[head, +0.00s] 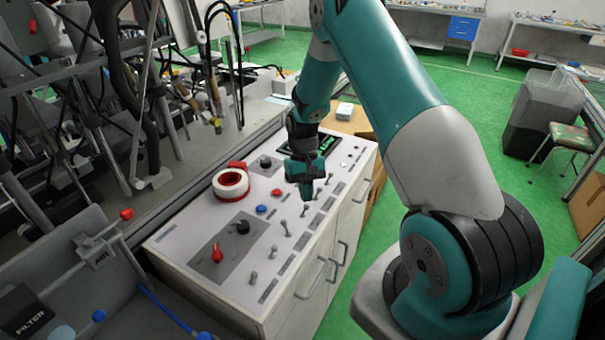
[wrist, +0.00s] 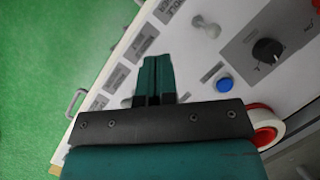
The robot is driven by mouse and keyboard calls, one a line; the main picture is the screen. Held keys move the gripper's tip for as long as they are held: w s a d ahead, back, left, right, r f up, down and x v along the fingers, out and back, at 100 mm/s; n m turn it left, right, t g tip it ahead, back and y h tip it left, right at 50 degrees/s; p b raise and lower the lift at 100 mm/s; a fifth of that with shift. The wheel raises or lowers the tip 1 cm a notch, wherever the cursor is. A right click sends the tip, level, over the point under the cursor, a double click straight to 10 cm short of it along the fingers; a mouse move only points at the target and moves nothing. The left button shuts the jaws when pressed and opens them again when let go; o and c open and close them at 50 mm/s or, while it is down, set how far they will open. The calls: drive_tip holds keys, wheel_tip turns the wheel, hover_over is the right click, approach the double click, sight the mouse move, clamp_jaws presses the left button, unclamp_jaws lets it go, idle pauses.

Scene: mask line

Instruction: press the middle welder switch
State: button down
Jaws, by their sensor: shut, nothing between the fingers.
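The white control panel (head: 190,235) carries a row of several small metal toggle switches along its front side. One switch (head: 285,228) stands near the middle of the row, and another (head: 305,209) is close to my fingertips. My gripper (head: 306,197) is shut and empty, pointing down over this row. In the wrist view its teal fingers (wrist: 155,68) are together above the panel. A metal switch (wrist: 207,27) shows ahead to the right of them. The labels are too blurred to tell which switch is the middle welder one. Contact with a switch cannot be told.
A red-and-white tape roll (head: 231,190) lies on the panel. A blue button (head: 262,210), a black knob (head: 242,227) and a red knob (head: 217,253) are nearby. Cables and machine arms crowd the left. Green floor (head: 490,130) is open to the right.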

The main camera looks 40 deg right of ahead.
drive_tip(key=w+r+b, duration=0.1)
drive_tip(key=w+r, duration=0.2)
drive_tip(key=r, duration=0.2)
drive_tip(key=shift+d+r, duration=0.2)
drive_tip(key=shift+d, duration=0.25)
drive_tip(key=s+a+r+n+t, duration=0.1)
drive_tip(key=s+a+r+n, duration=0.2)
drive_tip(key=a+r, duration=0.5)
drive_tip(key=s+a+r+n+t, duration=0.1)
drive_tip(key=s+a+r+n, duration=0.25)
drive_tip(key=a+r, duration=0.45)
drive_tip(key=s+a+r+n+t, duration=0.1)
drive_tip(key=s+a+r+n, duration=0.1)
drive_tip(key=s+a, duration=0.3)
drive_tip(key=s+a+r+n+y, duration=0.1)
drive_tip(key=s+a, duration=0.5)
drive_tip(key=s, duration=0.6)
drive_tip(key=shift+r+n+t+y, duration=0.35)
drive_tip(key=shift+r+n, duration=0.3)
drive_tip(key=shift+n, duration=0.3)
